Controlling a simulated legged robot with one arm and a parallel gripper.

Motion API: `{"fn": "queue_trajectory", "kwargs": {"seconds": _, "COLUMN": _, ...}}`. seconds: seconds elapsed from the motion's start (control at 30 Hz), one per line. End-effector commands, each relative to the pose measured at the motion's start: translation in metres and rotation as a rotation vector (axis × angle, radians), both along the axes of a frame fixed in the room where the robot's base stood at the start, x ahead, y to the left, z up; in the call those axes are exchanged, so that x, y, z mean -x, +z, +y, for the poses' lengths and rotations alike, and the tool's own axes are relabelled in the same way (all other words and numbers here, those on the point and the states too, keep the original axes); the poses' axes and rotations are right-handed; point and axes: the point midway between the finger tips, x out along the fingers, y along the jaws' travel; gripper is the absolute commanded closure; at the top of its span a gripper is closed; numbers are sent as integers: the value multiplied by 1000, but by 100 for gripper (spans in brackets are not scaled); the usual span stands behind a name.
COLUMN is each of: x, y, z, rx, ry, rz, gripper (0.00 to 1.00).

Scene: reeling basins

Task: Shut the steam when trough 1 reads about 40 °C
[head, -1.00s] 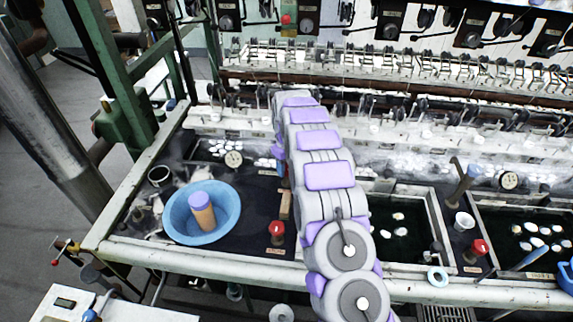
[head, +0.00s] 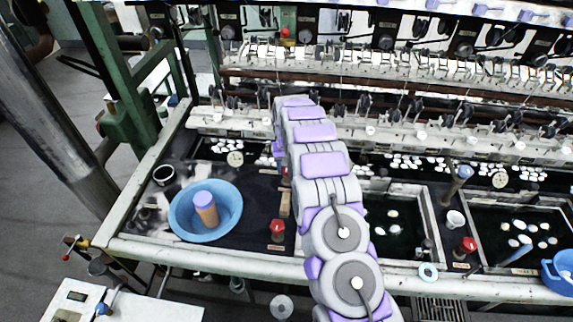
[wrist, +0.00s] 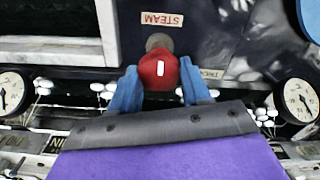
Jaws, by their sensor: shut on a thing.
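In the wrist view the red knob (wrist: 158,71) with a white mark stands between the two blue fingers of my gripper (wrist: 158,92), which is shut on it. The white mark runs up and down in the picture. A STEAM label (wrist: 162,19) shows upside down just beyond the knob. A round dial (wrist: 297,100) is at the right edge and another dial (wrist: 13,93) at the left edge; I cannot read a temperature on either. In the head view my arm hides most of my gripper. A dial (head: 235,158) stands at the left trough, too small to read.
A blue basin (head: 232,222) with a purple-topped brown cylinder (head: 205,207) sits left of my arm. Other red knobs (head: 277,230) (head: 467,244) are near the front rail (head: 180,255). A white cup (head: 455,219) and a second dial (head: 500,179) are to the right.

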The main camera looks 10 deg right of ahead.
Motion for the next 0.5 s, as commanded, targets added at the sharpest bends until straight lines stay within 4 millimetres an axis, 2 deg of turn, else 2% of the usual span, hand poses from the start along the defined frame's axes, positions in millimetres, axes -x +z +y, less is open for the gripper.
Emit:
{"fn": "queue_trajectory", "kwargs": {"seconds": 0.47, "x": 0, "y": 0, "z": 1, "rx": -1, "ry": -15, "rz": 1, "gripper": 83}}
{"fn": "queue_trajectory", "kwargs": {"seconds": 0.5, "x": 0, "y": 0, "z": 1, "rx": -1, "ry": -15, "rz": 1, "gripper": 50}}
